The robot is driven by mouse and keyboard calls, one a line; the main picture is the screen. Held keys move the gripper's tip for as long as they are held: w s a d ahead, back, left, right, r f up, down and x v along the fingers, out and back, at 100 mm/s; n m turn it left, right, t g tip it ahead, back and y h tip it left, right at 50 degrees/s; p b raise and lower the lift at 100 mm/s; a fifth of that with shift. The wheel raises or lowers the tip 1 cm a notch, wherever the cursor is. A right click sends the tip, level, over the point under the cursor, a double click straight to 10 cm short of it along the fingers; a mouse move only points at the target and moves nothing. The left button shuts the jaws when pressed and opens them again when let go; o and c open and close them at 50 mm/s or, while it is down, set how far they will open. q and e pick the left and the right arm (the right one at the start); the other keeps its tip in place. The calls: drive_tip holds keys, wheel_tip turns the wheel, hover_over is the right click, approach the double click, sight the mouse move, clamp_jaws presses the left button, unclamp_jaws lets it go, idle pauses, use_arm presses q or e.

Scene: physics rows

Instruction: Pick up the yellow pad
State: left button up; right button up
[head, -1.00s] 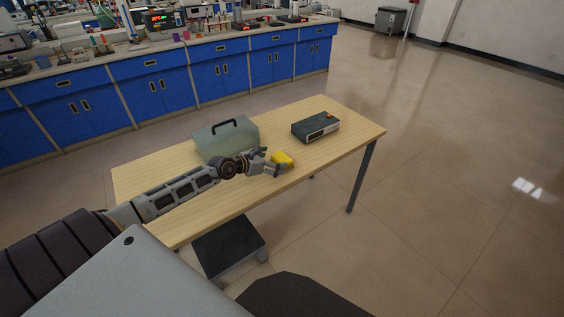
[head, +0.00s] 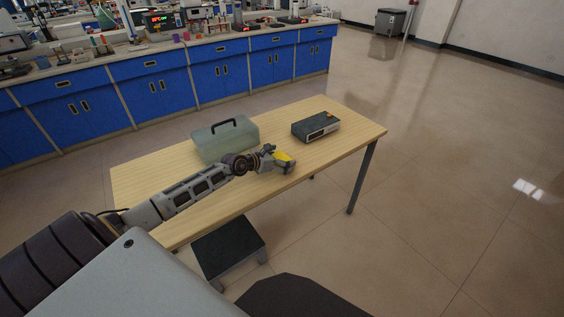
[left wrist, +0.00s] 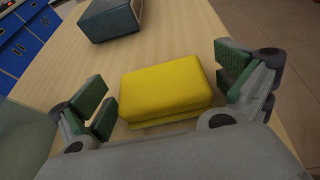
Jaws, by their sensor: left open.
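The yellow pad (head: 283,156) lies on the wooden table near its front edge; in the head view my gripper partly hides it. In the left wrist view the yellow pad (left wrist: 166,88) is a rounded block between the two fingers, with gaps on both sides. My left gripper (head: 279,161) is open around the pad's sides, and its green finger pads show in the left wrist view (left wrist: 168,98). Whether it touches the pad cannot be told. My right gripper is not in view.
A greenish translucent case with a black handle (head: 232,141) stands behind my left arm. A dark box-shaped device (head: 316,126) sits behind and right of the pad. The table's (head: 345,147) right end is clear. A dark stool (head: 229,246) stands below its front edge.

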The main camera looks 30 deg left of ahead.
sight(282, 157)
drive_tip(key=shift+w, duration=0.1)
use_arm(q)
drive_tip(key=shift+c, duration=0.4)
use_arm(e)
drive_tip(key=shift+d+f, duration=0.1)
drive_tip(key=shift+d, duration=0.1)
use_arm(q)
drive_tip(key=c, duration=0.9)
drive_tip(key=shift+o, duration=0.2)
drive_tip(key=shift+r, duration=0.2)
drive_tip(key=shift+r, duration=0.2)
wheel_tip(282, 157, up, 8)
drive_tip(key=shift+f+p, duration=0.1)
drive_tip(key=shift+p, duration=1.15)
drive_tip(key=shift+r, duration=0.75)
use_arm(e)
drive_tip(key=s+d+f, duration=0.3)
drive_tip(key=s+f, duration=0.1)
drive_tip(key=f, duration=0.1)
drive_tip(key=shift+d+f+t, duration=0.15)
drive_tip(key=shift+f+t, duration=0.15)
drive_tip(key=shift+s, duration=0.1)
